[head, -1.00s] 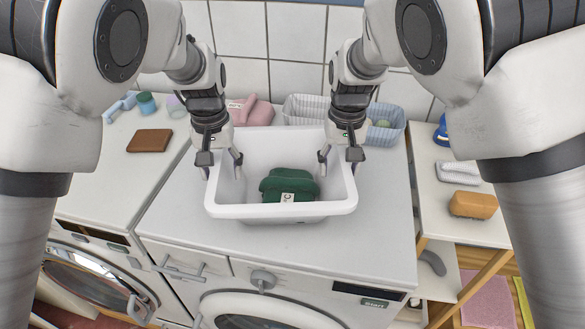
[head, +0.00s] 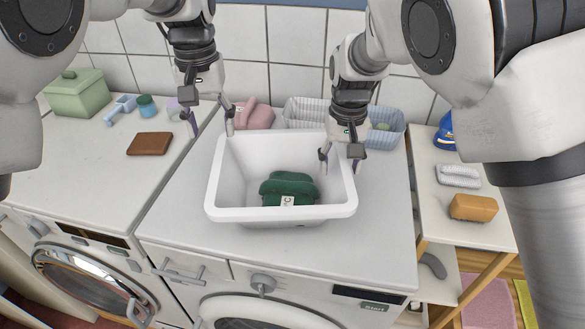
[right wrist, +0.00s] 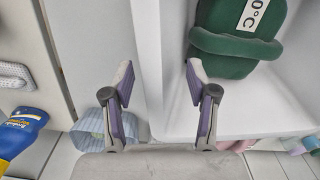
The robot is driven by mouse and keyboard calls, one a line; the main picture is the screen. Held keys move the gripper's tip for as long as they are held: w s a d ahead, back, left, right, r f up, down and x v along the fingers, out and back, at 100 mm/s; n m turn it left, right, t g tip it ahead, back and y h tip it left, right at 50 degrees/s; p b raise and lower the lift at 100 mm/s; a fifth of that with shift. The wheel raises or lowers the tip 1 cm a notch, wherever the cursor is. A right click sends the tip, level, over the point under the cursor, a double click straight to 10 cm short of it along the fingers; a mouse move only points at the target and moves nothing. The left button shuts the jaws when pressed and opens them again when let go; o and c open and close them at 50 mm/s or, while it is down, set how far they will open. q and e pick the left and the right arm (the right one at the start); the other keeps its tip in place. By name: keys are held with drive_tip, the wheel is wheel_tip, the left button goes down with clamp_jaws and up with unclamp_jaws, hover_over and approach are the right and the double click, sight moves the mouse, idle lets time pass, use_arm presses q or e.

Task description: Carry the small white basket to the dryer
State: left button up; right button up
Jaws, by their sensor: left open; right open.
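The white basket (head: 280,213) stands upright on top of the right-hand white machine (head: 380,225). A folded dark green item with a white label (head: 289,188) lies in it and also shows in the right wrist view (right wrist: 237,45). My right gripper (head: 339,167) is open, with one finger on each side of the basket's right wall; the wall (right wrist: 150,75) shows between its fingers in the right wrist view. My left gripper (head: 211,122) is open and empty near the basket's back left corner. Which machine is the dryer, I cannot tell.
A grey wire-like basket (head: 305,112) and a blue basket (head: 388,120) stand behind, beside a pink item (head: 257,115). The left machine (head: 90,190) bears a green box (head: 77,95) and brown block (head: 150,143). A side shelf at right holds an orange sponge (head: 473,207).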

wheel_tip(320, 180, up, 11)
drive_tip(key=shift+f, duration=0.15)
drive_tip(key=shift+s, duration=0.1)
